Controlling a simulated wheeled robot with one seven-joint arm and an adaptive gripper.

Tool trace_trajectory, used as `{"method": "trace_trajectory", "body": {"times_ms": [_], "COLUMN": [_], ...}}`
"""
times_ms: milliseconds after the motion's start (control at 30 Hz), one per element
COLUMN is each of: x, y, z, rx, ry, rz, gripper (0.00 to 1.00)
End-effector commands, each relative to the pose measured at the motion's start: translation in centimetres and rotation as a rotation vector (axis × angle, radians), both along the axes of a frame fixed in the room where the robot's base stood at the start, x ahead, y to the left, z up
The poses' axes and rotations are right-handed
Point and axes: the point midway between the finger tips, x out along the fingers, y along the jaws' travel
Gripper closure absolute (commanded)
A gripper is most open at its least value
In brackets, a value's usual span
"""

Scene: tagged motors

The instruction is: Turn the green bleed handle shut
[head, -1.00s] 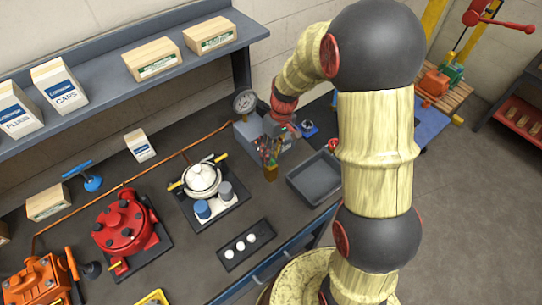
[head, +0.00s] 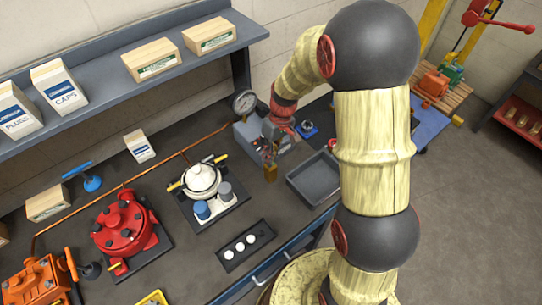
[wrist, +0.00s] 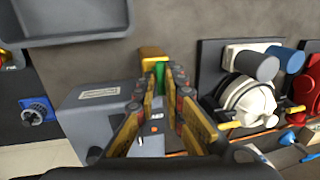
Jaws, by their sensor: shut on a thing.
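The green bleed handle (wrist: 160,72) shows in the wrist view as a small upright green piece between my fingertips, in front of a brass-coloured block (wrist: 152,54). My gripper (wrist: 164,86) is shut on it, and the fingers hide much of the handle. In the head view my gripper (head: 268,155) is at the grey pump box (head: 246,142), just above the brass-coloured block (head: 271,174). I cannot make out the handle there. The grey box also shows in the wrist view (wrist: 85,122), left of my fingers.
A pressure gauge (head: 244,102) stands behind the grey box. An empty grey tray (head: 315,178) lies close to the right. A white motor (head: 201,178) with blue and grey cups and a red motor (head: 122,226) stand to the left. A shelf (head: 110,85) runs along the wall.

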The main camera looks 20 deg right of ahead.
Motion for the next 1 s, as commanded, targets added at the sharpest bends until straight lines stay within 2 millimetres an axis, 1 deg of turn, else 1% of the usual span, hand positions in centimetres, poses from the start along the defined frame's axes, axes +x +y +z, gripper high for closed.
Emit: {"method": "trace_trajectory", "body": {"times_ms": [367, 567, 767, 1000], "x": [0.02, 0.05, -0.04, -0.16], "y": [-0.03, -0.06, -0.11, -0.15], "z": [0.01, 0.09, 0.09, 0.12], "rx": [0.000, 0.000, 0.000, 0.000], "ry": [-0.001, -0.003, -0.002, -0.002], "rz": [-0.007, -0.064, -0.192, -0.412], "gripper": [1.00, 1.00, 1.00, 1.00]}}
